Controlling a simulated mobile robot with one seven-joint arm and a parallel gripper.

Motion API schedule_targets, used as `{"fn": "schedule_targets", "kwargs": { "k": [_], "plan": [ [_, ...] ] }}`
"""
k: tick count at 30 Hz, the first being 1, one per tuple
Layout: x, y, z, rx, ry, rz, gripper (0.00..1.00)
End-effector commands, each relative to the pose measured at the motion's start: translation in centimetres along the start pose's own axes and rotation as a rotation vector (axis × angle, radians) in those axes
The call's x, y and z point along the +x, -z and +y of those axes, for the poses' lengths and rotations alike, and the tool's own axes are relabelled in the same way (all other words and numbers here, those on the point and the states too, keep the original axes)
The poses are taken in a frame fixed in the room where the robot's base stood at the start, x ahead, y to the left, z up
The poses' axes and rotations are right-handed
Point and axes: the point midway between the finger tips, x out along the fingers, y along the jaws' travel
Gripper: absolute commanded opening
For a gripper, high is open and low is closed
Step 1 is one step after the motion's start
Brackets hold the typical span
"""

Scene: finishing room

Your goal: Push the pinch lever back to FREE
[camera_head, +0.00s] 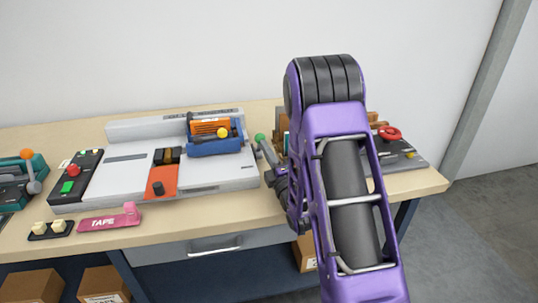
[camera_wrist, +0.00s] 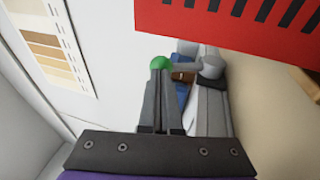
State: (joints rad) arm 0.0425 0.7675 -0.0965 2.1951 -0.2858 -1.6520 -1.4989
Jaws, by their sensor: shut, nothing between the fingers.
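A lever with a green ball knob (camera_head: 260,137) stands at the right end of the grey machine, close to my gripper (camera_head: 262,148). In the wrist view the green knob (camera_wrist: 162,62) sits at the end of a short grey arm (camera_wrist: 188,65) that runs right to a round grey pivot (camera_wrist: 209,66). My gripper (camera_wrist: 160,68) is shut and empty, its fingertips right at the knob. I cannot tell whether they touch it. The fingers hide part of the knob and what lies below it. No FREE marking is readable, and I cannot confirm this is the pinch lever.
A red slotted part (camera_wrist: 240,15) crosses the top of the wrist view near my fingers. The grey machine (camera_head: 115,180) carries a blue and orange unit (camera_head: 215,146). A red handwheel (camera_head: 389,132) is at right. A pink tape dispenser (camera_head: 110,219) lies at the front.

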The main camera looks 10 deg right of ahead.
Motion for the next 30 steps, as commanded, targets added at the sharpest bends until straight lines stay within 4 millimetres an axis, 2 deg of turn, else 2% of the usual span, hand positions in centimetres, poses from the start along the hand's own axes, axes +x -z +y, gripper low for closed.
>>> {"fn": "schedule_targets", "kwargs": {
  "k": [16,23,30],
  "plan": [
    [0.6,-0.1,0.8,0.010,0.056,0.000,0.00],
    [2.0,-0.4,2.0,0.038,0.202,0.000,0.00],
    [4.2,-0.8,2.9,0.080,0.418,0.000,0.00]
  ]
}}
